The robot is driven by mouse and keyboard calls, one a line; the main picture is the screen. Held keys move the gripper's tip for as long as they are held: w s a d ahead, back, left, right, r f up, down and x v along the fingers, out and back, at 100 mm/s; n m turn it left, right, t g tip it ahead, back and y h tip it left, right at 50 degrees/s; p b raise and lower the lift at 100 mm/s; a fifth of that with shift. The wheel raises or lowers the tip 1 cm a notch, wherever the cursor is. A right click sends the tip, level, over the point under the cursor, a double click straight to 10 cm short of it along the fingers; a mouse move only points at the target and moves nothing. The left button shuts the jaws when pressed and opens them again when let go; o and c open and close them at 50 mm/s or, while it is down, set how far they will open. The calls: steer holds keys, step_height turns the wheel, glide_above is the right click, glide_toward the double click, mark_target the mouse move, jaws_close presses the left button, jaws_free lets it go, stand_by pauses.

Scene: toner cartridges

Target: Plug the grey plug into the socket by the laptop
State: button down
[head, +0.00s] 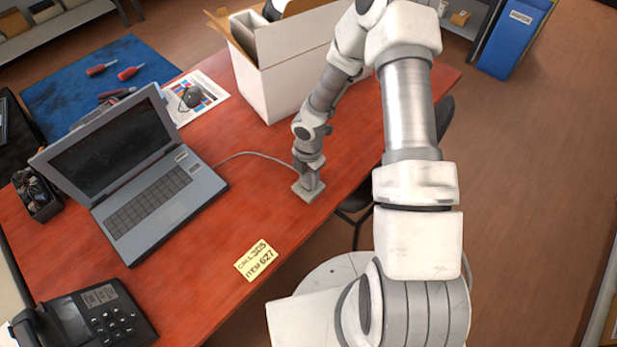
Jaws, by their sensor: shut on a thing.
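The open grey laptop (150,205) stands on the red table at the left. A thin grey cable (255,154) runs from beside the laptop to my gripper (310,184). My gripper points down near the table's right edge and is shut on the grey plug at the cable's end. The plug itself is mostly hidden by the fingers.
An open white box (285,75) stands behind my gripper. A yellow note (257,260) and a black phone (95,315) lie toward the front. The table between note and socket is clear.

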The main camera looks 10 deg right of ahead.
steer(key=shift+f, duration=0.3)
stand_by(0.5)
steer(key=shift+c, duration=1.7)
jaws_free()
step_height(320, 180, up, 18)
steer(key=p, duration=0.2)
steer(key=shift+f, duration=0.25)
